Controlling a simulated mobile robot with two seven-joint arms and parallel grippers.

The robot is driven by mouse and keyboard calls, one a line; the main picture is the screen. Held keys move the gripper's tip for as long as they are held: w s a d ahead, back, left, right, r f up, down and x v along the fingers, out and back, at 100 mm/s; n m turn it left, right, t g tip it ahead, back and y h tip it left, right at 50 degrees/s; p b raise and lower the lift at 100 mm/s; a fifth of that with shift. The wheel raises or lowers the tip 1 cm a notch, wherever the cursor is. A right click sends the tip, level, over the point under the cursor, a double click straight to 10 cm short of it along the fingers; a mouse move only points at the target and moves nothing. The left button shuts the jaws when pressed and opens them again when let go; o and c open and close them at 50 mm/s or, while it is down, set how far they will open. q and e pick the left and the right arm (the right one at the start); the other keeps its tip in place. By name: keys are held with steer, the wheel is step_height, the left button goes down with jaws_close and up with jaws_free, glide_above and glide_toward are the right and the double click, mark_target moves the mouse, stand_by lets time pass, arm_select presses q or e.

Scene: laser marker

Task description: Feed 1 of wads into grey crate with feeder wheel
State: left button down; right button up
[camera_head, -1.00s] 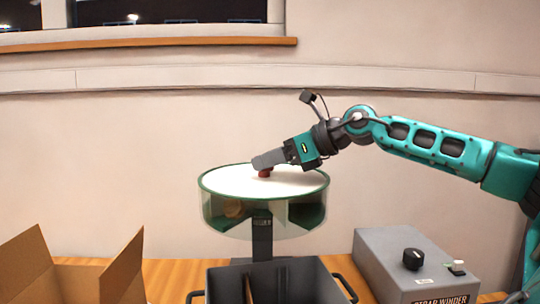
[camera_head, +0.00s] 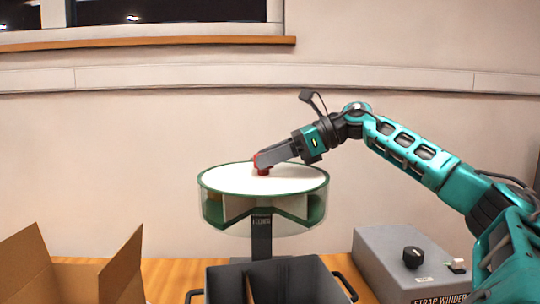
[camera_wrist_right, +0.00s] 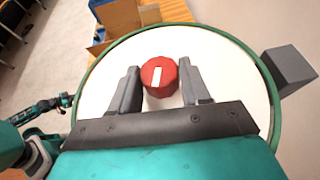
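The feeder wheel (camera_head: 222,180) is a round drum with a white top, a green rim and see-through sides, on a dark post. A red knob (camera_wrist_right: 160,76) with a white mark is at the middle of its top. My right gripper (camera_head: 262,164) is at this knob. The grey crate (camera_head: 300,277), open-topped with dark handles, stands below and in front of the wheel. A brown divider shows inside it. I cannot make out a wad.
An open cardboard box (camera_head: 118,272) stands at the lower left. A grey strap winder box (camera_head: 385,262) with a black knob (camera_head: 413,258) stands at the right. Wooden table top (camera_head: 170,275) shows between the cardboard box and the crate.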

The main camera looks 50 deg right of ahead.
mark_target(297, 175)
arm_select(q)
steer(key=shift+s+d, duration=0.1)
arm_select(e)
steer(key=o, duration=0.4)
steer(key=shift+s+d+b, duration=0.3)
steer(key=shift+b, duration=0.1)
steer(key=b+v, duration=0.2)
steer(key=v, duration=0.3)
arm_select(q)
steer(key=shift+w+d+f+h, duration=0.15)
steer(key=shift+w+d+f, duration=0.15)
steer(key=shift+f, duration=0.15)
steer(key=shift+w+d+f+h, duration=0.15)
steer(key=shift+d+f, duration=0.15)
steer(key=shift+f, duration=0.15)
arm_select(e)
steer(key=v, duration=0.7)
steer(key=shift+r, duration=0.2)
arm_select(q)
steer(key=shift+a, duration=0.1)
